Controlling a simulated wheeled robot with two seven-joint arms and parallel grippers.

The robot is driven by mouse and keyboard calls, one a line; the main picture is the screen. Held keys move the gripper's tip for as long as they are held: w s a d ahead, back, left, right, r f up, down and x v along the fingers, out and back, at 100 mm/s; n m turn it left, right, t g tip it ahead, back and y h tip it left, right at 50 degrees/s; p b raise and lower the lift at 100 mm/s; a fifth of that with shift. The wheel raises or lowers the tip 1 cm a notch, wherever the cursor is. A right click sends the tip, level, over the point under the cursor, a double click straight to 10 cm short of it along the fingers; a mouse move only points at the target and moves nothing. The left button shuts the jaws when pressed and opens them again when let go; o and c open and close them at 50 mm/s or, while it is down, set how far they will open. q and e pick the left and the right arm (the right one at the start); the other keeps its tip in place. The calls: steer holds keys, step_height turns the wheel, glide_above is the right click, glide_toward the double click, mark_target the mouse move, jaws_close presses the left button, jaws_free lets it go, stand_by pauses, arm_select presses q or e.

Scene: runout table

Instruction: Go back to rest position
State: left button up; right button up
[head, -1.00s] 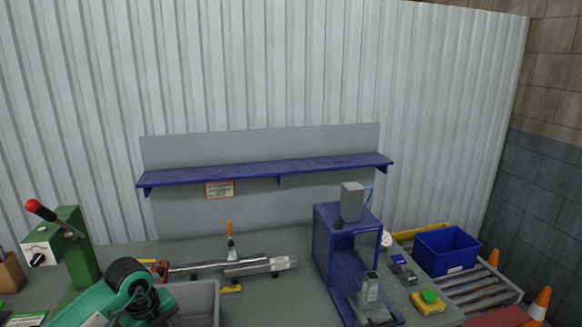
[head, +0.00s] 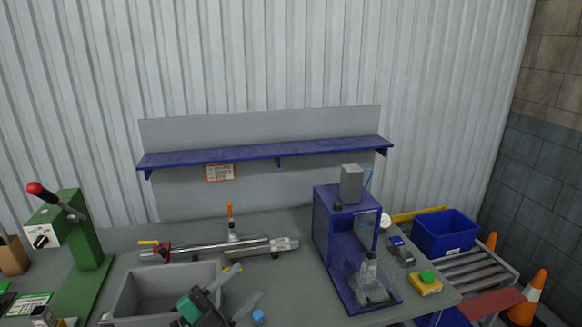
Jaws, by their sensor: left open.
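My left gripper (head: 242,284) is green and black with grey fingers. It shows at the bottom of the head view, in front of the right end of a grey bin (head: 125,296) on the table. Its fingers are spread and nothing shows between them. Most of my left arm is below the picture edge. My right gripper is not in view.
The grey table (head: 290,245) holds a green lever press (head: 85,235) at left, a metal rod device (head: 215,248) at the back and a blue frame fixture (head: 345,240) at right. A blue crate (head: 445,232) sits on a roller conveyor. A blue shelf (head: 265,154) spans the back.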

arm_select(q)
steer(key=s+a+f+n+t+y, duration=0.2)
steer(key=s+a+f+n+y, duration=0.1)
steer(key=a+f+n+y, duration=1.25)
steer(key=s+d+f+n+g, duration=0.15)
steer(key=s+f+g, duration=0.4)
steer(key=s, duration=0.55)
steer(key=s+d+f+n+g, duration=0.1)
steer(key=s+f+n+g, duration=0.1)
steer(key=s+f+g, duration=0.65)
steer(key=s+f+b, duration=0.3)
steer(key=f+b, duration=0.2)
steer(key=f, duration=2.9)
steer(key=s+a+f+b, duration=0.1)
steer(key=s+f+b, duration=0.1)
steer(key=s+f, duration=0.7)
steer(key=s+a+f+g+y+b, duration=0.1)
steer(key=s+a+f+b, duration=0.1)
steer(key=s+f, duration=0.8)
step_height(320, 180, down, 4)
steer(key=shift+s+a+f+m+b, duration=0.25)
steer(key=shift+m+b, duration=0.15)
steer(key=shift+b, duration=0.1)
